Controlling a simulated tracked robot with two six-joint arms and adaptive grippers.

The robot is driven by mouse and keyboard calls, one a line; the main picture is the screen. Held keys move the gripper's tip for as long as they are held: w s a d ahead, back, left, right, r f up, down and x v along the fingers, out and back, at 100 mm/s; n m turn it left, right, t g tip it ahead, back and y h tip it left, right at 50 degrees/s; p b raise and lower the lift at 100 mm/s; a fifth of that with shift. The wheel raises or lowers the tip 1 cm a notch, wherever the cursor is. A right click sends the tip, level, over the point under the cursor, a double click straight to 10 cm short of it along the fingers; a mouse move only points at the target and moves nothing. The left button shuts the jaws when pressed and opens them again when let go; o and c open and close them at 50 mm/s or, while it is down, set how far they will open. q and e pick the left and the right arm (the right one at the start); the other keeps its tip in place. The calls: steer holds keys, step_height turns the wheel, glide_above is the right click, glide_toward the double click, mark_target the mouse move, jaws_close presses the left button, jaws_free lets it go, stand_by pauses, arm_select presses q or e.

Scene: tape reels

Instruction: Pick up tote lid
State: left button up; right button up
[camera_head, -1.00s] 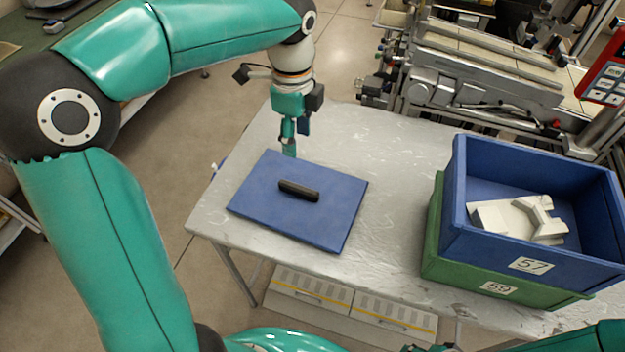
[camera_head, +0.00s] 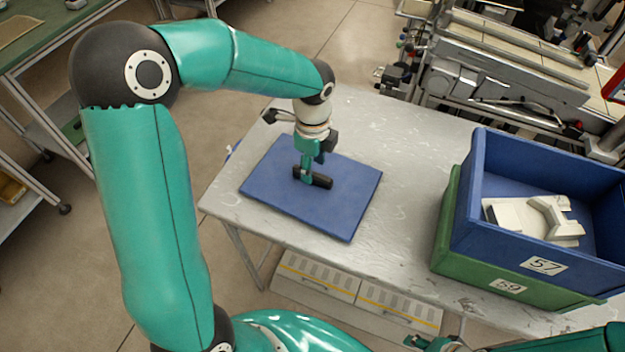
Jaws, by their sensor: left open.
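The tote lid (camera_head: 336,209) is a flat blue panel lying on the table, with a black bar handle (camera_head: 320,181) at its middle. My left gripper (camera_head: 306,178) points down at the handle, with its fingers at the handle's left end. It is open, and part of the handle is hidden behind it. I cannot tell whether the fingers touch the handle. At the bottom edge, right of centre, a small part of my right gripper (camera_head: 437,343) shows, but its jaws are not clear.
A blue tote (camera_head: 500,236) labelled 57 stands on a green tote (camera_head: 470,267) labelled 59 at the table's right. White parts (camera_head: 535,217) lie in the blue tote. The grey table (camera_head: 405,150) is clear between lid and totes. Conveyor machinery (camera_head: 500,75) stands behind.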

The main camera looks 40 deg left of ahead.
arm_select(q)
steer(key=shift+f, duration=1.55)
steer(key=shift+c, duration=0.3)
jaws_close()
